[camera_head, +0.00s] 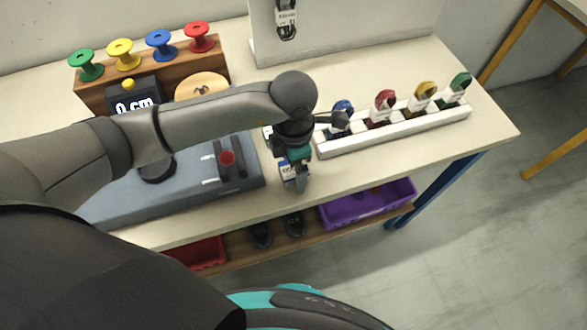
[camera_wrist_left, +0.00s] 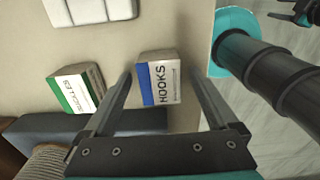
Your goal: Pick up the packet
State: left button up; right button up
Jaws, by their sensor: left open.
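A small box-shaped packet marked HOOKS (camera_wrist_left: 160,84), white with a blue stripe, lies on the workbench near its front edge. In the head view its blue and white side (camera_head: 286,171) shows, partly hidden by my gripper. My left gripper (camera_head: 297,183) is above it, pointing down and open. In the left wrist view the fingers (camera_wrist_left: 160,78) stand on either side of the packet, with a gap at each side. A second packet, white with green (camera_wrist_left: 76,92), lies to the left in that view.
A grey-blue fixture (camera_head: 190,196) is left of the packet. A white rack (camera_head: 395,129) with several coloured lace bundles stands to the right. Behind are several spools on a wooden block (camera_head: 152,76). A purple bin (camera_head: 368,203) and a red bin (camera_head: 200,255) sit below.

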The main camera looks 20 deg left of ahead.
pick_arm(q)
grip_shut()
dwell(0.7)
